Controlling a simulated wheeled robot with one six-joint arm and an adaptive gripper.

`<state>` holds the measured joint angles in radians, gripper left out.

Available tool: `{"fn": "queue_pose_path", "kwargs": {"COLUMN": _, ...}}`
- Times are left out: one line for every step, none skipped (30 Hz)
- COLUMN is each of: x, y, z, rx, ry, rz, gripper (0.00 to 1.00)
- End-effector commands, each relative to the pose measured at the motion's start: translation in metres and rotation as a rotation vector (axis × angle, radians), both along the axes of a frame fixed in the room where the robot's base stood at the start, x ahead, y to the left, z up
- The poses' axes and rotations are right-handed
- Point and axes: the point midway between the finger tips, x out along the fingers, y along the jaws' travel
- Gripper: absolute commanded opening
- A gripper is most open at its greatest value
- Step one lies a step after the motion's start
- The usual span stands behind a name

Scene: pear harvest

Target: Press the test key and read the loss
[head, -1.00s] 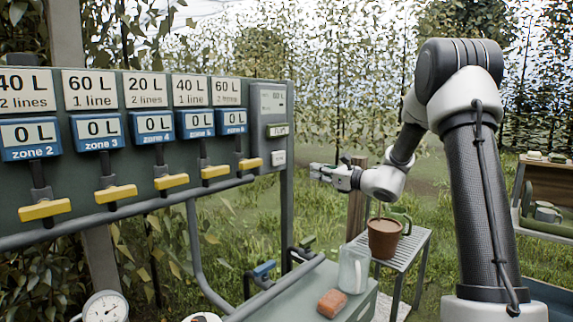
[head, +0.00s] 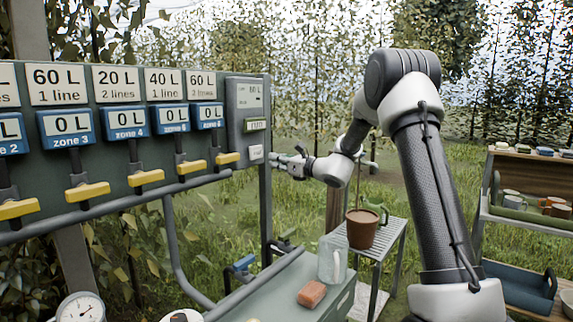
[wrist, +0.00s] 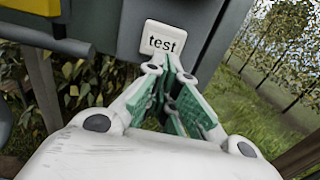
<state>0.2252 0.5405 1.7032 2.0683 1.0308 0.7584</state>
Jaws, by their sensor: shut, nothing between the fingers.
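The white test key (wrist: 163,40) sits on the grey panel, straight ahead of my fingertips in the wrist view. In the head view the same key (head: 256,152) is the small white square low on the grey control box (head: 247,95). My gripper (wrist: 168,62) is shut and empty, its tips just below the key's label; I cannot tell whether they touch it. In the head view my gripper (head: 278,158) is just right of the key. The box's small display (head: 250,93) shows text too small to read fully.
Several blue zone meters (head: 126,122) read 0 L above yellow valve handles (head: 147,177). A grey pipe (head: 130,202) runs below them. A bench (head: 262,290) holds a brick-red block (head: 311,294) and a clear jug (head: 331,260). A pot (head: 362,229) stands on a slatted stand.

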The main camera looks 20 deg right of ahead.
Motion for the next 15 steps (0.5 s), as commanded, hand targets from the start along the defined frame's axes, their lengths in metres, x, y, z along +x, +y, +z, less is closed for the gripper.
{"fn": "queue_pose_path", "kwargs": {"x": 0.008, "y": 0.007, "z": 0.000, "rx": 0.000, "ry": -0.001, "rz": 0.003, "gripper": 0.00}}
{"fn": "queue_pose_path", "kwargs": {"x": 0.013, "y": 0.011, "z": 0.000, "rx": 0.000, "ry": -0.001, "rz": 0.003, "gripper": 0.00}}
{"fn": "queue_pose_path", "kwargs": {"x": 0.019, "y": 0.015, "z": -0.001, "rx": -0.001, "ry": -0.001, "rz": 0.002, "gripper": 0.00}}
{"fn": "queue_pose_path", "kwargs": {"x": 0.023, "y": 0.017, "z": 0.000, "rx": 0.000, "ry": -0.001, "rz": 0.002, "gripper": 0.00}}
{"fn": "queue_pose_path", "kwargs": {"x": 0.027, "y": 0.020, "z": 0.000, "rx": -0.001, "ry": -0.002, "rz": 0.002, "gripper": 0.00}}
{"fn": "queue_pose_path", "kwargs": {"x": 0.031, "y": 0.024, "z": 0.000, "rx": 0.000, "ry": -0.001, "rz": 0.002, "gripper": 0.00}}
{"fn": "queue_pose_path", "kwargs": {"x": 0.035, "y": 0.026, "z": 0.000, "rx": 0.000, "ry": -0.001, "rz": 0.001, "gripper": 0.00}}
{"fn": "queue_pose_path", "kwargs": {"x": 0.037, "y": 0.027, "z": 0.000, "rx": 0.000, "ry": 0.000, "rz": 0.001, "gripper": 0.00}}
{"fn": "queue_pose_path", "kwargs": {"x": 0.040, "y": 0.029, "z": 0.000, "rx": 0.001, "ry": -0.001, "rz": 0.000, "gripper": 0.00}}
{"fn": "queue_pose_path", "kwargs": {"x": 0.042, "y": 0.031, "z": 0.000, "rx": 0.000, "ry": -0.001, "rz": 0.000, "gripper": 0.00}}
{"fn": "queue_pose_path", "kwargs": {"x": 0.044, "y": 0.032, "z": 0.000, "rx": 0.000, "ry": -0.001, "rz": 0.000, "gripper": 0.00}}
{"fn": "queue_pose_path", "kwargs": {"x": 0.045, "y": 0.033, "z": 0.000, "rx": 0.001, "ry": -0.001, "rz": 0.000, "gripper": 0.00}}
{"fn": "queue_pose_path", "kwargs": {"x": 0.046, "y": 0.034, "z": 0.000, "rx": 0.001, "ry": -0.001, "rz": 0.000, "gripper": 0.00}}
{"fn": "queue_pose_path", "kwargs": {"x": 0.047, "y": 0.034, "z": 0.000, "rx": 0.000, "ry": 0.000, "rz": 0.000, "gripper": 0.00}}
{"fn": "queue_pose_path", "kwargs": {"x": 0.047, "y": 0.034, "z": 0.000, "rx": 0.000, "ry": 0.000, "rz": 0.000, "gripper": 0.00}}
